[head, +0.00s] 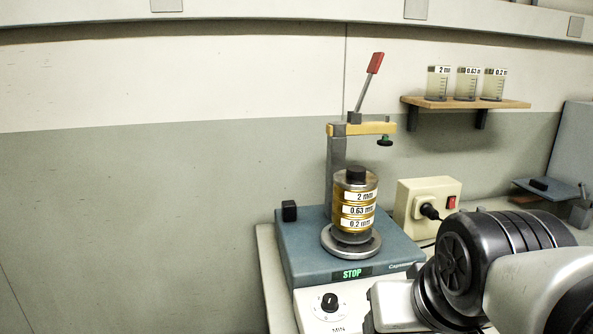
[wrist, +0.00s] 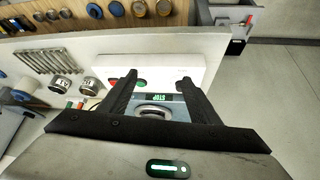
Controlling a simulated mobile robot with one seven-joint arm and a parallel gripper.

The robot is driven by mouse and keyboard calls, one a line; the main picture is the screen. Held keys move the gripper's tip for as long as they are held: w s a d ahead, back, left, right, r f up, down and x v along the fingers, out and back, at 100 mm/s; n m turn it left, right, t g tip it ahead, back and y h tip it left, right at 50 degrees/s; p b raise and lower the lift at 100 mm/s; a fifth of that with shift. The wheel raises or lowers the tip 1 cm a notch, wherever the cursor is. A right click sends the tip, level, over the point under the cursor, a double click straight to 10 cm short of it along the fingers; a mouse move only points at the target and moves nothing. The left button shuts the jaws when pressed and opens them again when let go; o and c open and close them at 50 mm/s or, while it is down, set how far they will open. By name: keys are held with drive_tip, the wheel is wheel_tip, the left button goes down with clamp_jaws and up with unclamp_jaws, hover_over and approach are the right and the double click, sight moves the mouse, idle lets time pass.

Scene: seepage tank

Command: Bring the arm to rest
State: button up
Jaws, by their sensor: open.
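My gripper (wrist: 157,79) is open in the wrist view. Its two black fingers are spread apart with nothing held between them. Beyond them are a small lit green display (wrist: 155,97) and a round metallic piece, partly hidden by the gripper body. In the head view my arm comes in at the lower right, and the fingers are not visible there. The blue shaker (head: 295,245) carries an upright stack of sieves (head: 355,205) labelled 2 mm, 0.63 mm and 0.2 mm. Its display (head: 352,273) reads STOP.
A yellow clamp arm (head: 345,129) with a raised red-tipped lever (head: 374,64) stands above the stack. A cream switch box (head: 430,200) is behind my arm. Three labelled beakers stand on a wall shelf (head: 515,104). The wall area left of the shaker is clear.

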wheel_tip(320, 180, up, 21)
drive_tip(key=s+p, duration=0.2)
drive_tip(key=p, duration=1.9)
drive_tip(key=shift+a+g, duration=0.25)
drive_tip(key=shift+g, duration=0.05)
